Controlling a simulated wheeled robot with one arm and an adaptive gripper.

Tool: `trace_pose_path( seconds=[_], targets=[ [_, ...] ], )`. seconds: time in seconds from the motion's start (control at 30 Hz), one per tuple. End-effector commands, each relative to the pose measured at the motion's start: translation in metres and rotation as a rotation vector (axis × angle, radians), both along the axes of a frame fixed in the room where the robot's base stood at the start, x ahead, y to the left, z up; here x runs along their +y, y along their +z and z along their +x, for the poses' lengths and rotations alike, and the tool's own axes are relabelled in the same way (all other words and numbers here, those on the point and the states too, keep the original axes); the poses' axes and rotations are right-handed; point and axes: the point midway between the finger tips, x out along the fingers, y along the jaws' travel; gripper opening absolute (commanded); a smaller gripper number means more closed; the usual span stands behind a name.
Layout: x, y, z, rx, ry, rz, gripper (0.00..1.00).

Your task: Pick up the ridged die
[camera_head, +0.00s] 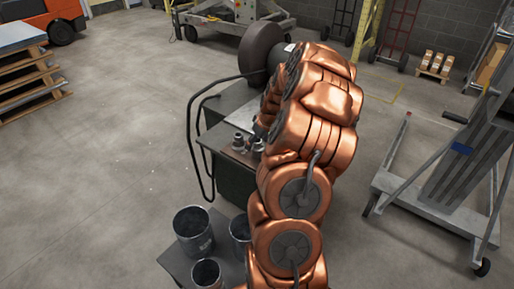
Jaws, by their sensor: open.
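Small grey metal dies stand on the dark bench (217,139) left of my arm. One die (238,141) stands clear to the left, and another die (257,146) is close beside my arm. They are too small here to tell which is ridged. My copper arm rises from the bottom, bends over and comes down behind itself. A dark part of my gripper (262,129) shows at the arm's left edge, just above the dies. The rest of it is hidden behind the arm. It is open, and I cannot see whether it touches a die.
Dark buckets (193,232) stand on a low surface in front. A wheeled lift (440,190) is at right.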

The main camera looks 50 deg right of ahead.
Motion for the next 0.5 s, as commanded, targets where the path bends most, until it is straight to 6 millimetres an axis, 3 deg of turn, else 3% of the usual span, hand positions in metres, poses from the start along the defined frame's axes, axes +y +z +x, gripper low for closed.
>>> trace_pose_path(
  seconds=[0.23, 0.5],
  targets=[
    [-0.001, -0.020, 0.009, -0.001, 0.000, 0.000, 0.75],
    [-0.001, -0.022, 0.010, -0.002, 0.000, -0.001, 0.74]
  ],
)
